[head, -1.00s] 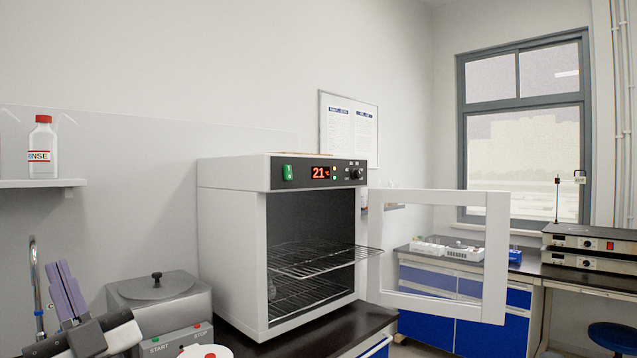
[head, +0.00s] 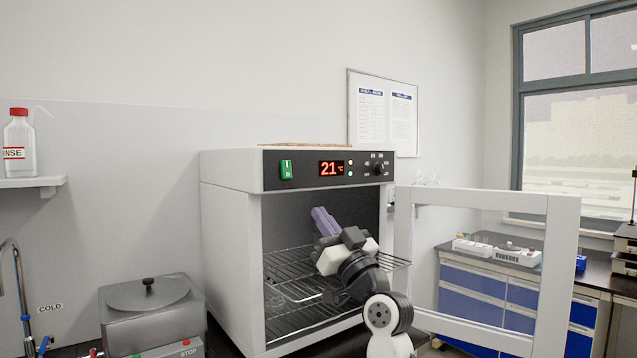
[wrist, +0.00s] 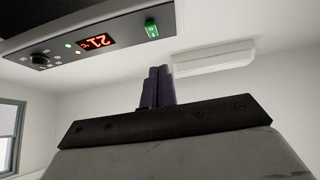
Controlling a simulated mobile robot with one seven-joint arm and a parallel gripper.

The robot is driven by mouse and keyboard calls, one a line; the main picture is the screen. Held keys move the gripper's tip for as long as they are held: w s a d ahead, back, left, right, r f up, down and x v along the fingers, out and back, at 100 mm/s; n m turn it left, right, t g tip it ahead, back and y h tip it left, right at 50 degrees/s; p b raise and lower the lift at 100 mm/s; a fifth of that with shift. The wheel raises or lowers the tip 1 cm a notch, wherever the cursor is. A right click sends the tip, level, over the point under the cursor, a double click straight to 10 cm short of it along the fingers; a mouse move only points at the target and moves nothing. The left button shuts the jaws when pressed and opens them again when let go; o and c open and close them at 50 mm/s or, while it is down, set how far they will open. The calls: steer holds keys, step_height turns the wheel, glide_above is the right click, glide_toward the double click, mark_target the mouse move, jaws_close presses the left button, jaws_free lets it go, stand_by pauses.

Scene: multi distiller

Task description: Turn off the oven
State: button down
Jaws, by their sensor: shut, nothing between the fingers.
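The oven (head: 228,220) stands on the counter with its door (head: 560,290) swung wide open. Its control panel carries a green rocker switch (head: 286,169) at the left, a lit red display (head: 331,168) reading 21 °C, and a black knob (head: 378,169) at the right. My gripper (head: 320,214) is shut and empty, its purple fingers pointing up just below the panel, in front of the oven's open cavity. In the wrist view my shut fingers (wrist: 158,88) point up, with the green switch (wrist: 151,29) above them and apart from them.
Wire racks (head: 310,275) fill the cavity, one sticking out. A metal bath (head: 150,310) stands left of the oven. A bottle (head: 20,145) sits on a wall shelf. Blue cabinets (head: 480,280) stand behind the door. The space before the panel is clear.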

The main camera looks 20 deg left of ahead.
mark_target(290, 174)
steer(key=shift+w+d+r, duration=0.15)
steer(key=shift+w+d, duration=0.45)
steer(key=shift+d, duration=0.1)
steer(key=p+x, duration=0.2)
steer(key=x, duration=0.2)
steer(key=f+p+x, duration=0.1)
steer(key=p+x, duration=0.1)
steer(key=x, duration=0.2)
steer(key=a+p+x, duration=0.1)
steer(key=p+x, duration=0.1)
steer(key=x, duration=0.2)
steer(key=shift+w+a+f, duration=0.2)
steer(key=shift+w+f, duration=0.05)
steer(key=shift+w, duration=0.2)
steer(key=shift+w+a+f, duration=0.15)
steer(key=shift+w+a, duration=0.1)
